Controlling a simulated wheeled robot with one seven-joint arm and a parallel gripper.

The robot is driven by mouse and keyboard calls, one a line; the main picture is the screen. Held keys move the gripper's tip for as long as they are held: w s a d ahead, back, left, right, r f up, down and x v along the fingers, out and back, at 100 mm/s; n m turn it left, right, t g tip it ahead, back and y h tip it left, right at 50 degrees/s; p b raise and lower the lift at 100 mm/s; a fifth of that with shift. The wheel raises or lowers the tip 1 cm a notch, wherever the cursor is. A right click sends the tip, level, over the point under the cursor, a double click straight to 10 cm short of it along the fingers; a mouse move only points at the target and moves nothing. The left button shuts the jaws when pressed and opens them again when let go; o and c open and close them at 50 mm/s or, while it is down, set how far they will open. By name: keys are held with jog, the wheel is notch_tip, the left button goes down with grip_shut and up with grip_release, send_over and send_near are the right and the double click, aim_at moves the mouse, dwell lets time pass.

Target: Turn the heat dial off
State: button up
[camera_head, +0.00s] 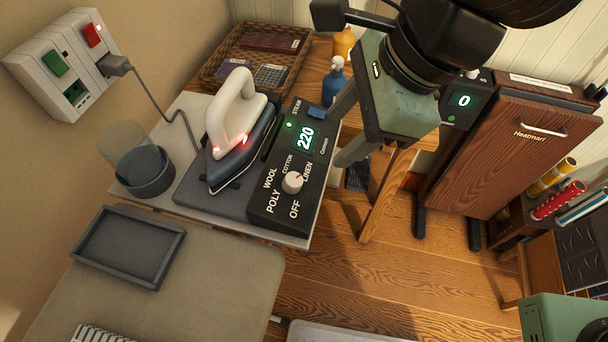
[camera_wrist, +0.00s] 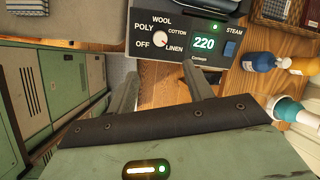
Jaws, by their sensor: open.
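The heat dial (camera_head: 292,182) is a white round knob on the dark control panel (camera_head: 262,218) of the ironing station. Labels around it read OFF, POLY, WOOL, COTTON and LINEN. A small mark on the knob seems to point toward LINEN, and the green display (camera_head: 305,139) reads 220. The dial also shows in the wrist view (camera_wrist: 160,40), just beyond my fingertips. My gripper (camera_head: 338,135) is open and empty, to the upper right of the dial and apart from it. Nothing hides the dial.
A white iron (camera_head: 235,110) with red lights rests beside the panel. Blue (camera_head: 335,82) and yellow bottles stand behind it. A glass cup (camera_head: 140,165) and a grey tray (camera_head: 125,245) are to the left. A wall socket (camera_head: 65,65) holds the plug.

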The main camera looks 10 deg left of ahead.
aim_at(296, 180)
jog(key=b+x, duration=0.5)
jog(key=x, duration=1)
jog(key=c, duration=1)
